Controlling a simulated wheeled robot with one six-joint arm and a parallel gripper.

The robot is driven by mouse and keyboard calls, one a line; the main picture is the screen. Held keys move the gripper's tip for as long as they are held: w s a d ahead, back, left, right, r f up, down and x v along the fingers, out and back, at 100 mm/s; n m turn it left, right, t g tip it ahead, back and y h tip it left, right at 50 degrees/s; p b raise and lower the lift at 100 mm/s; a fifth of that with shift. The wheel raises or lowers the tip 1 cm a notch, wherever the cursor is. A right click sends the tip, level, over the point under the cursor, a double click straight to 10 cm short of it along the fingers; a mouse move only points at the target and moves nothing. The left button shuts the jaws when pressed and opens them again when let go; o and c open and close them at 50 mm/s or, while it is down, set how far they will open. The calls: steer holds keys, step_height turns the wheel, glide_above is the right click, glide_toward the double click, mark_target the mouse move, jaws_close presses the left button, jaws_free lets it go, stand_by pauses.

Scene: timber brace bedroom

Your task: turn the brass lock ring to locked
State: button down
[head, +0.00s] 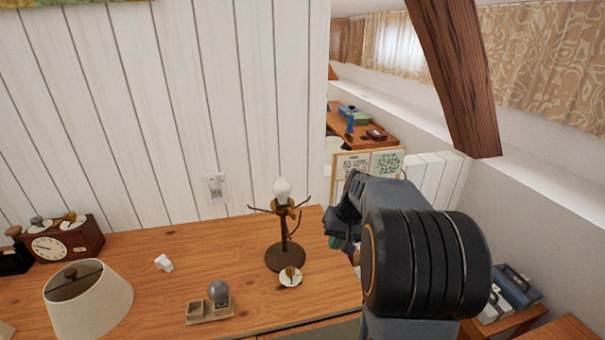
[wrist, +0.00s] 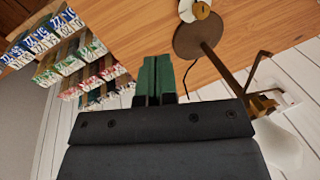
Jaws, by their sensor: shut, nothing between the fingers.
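A dark bare lamp (head: 284,232) stands upright on the wooden desk with a white bulb (head: 283,188) on top. A brass ring-like collar (head: 285,210) sits just below the bulb between thin arms. The brass part (wrist: 262,104) also shows at the right of the wrist view, beside the bulb. I cannot read whether it is locked. A second brass piece (head: 290,272) sits on a pale disc in front of the lamp base. My gripper (head: 338,243) is right of the lamp, apart from it. Its green fingers (wrist: 157,76) are shut and empty.
A lampshade (head: 92,302), a wooden holder with a grey ball (head: 218,291), a white block (head: 164,262) and a clock (head: 62,243) stand on the desk (head: 215,255). The white board wall is close behind. A slanting timber brace (head: 455,75) rises at right.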

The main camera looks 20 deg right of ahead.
mark_target(291, 214)
steer(key=w+d+r+n+t+y+p, duration=0.3)
steer(key=w+r+n, duration=0.35)
steer(key=r, duration=0.65)
steer(key=s+a+r+p+x, duration=0.1)
steer(key=a+x, duration=0.1)
steer(key=x, duration=0.9)
steer(key=shift+w+a+f+g+y+p, duration=0.15)
steer(key=shift+a+f+g+y+p, duration=0.15)
steer(key=shift+a+f+p, duration=0.1)
